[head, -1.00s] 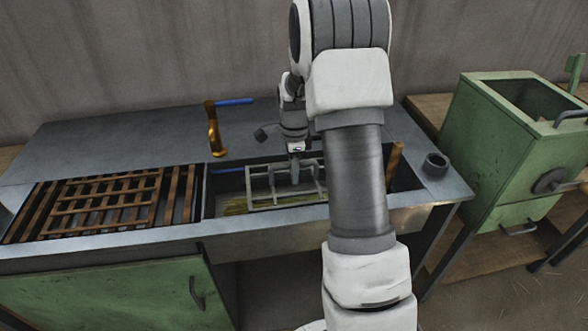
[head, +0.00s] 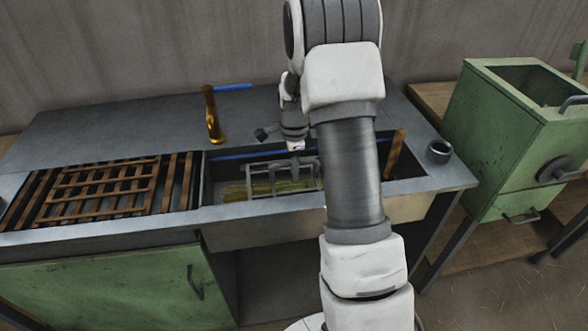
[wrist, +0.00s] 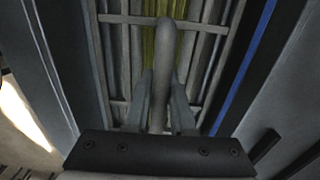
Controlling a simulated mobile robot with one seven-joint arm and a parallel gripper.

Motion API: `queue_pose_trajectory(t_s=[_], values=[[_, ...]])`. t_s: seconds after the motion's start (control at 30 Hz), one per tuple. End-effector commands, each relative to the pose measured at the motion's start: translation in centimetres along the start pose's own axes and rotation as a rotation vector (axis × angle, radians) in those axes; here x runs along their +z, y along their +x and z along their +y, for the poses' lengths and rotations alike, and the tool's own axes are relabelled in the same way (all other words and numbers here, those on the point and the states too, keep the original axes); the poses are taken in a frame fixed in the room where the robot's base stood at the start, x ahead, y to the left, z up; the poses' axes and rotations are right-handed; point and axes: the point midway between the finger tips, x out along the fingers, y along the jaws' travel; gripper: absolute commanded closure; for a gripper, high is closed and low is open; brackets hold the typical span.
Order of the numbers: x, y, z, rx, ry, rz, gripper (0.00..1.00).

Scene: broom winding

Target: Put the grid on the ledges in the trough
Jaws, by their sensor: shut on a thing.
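The grey metal grid (head: 250,181) is down inside the trough (head: 230,212), in its middle to right part in the head view. My gripper (head: 295,168) is above it, pointing down. In the wrist view my gripper (wrist: 160,105) is shut on the grid's upright rounded handle (wrist: 162,62). The grid's bars run lengthwise there, with crossbars between the trough walls. Yellow-green stalks (head: 270,188) lie under the grid and show between its bars. A blue strip (wrist: 245,68) runs along one trough wall. The ledges, and any contact with them, cannot be made out.
A brown slatted rack (head: 110,188) covers the counter left of the trough. A brass tap with a blue lever (head: 213,118) stands behind. A wooden stick (head: 394,153) leans at the trough's right end, near a dark cup (head: 438,151). A green bin (head: 510,140) stands at right.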

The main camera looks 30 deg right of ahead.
Motion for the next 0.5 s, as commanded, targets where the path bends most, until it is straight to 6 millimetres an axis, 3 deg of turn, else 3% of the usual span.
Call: queue_pose_trajectory(t_s=[0.23,0.27,0.3,0.43,0.5], values=[[0.0,-0.14,-0.09,-0.003,0.0,0.0,1.0],[0.0,-0.14,-0.09,-0.003,0.0,0.0,0.72],[0.0,-0.14,-0.08,-0.003,0.0,0.0,0.65],[0.0,-0.1,-0.06,-0.002,0.0,0.0,0.43],[0.0,-0.08,-0.04,-0.001,0.0,0.0,0.43]])
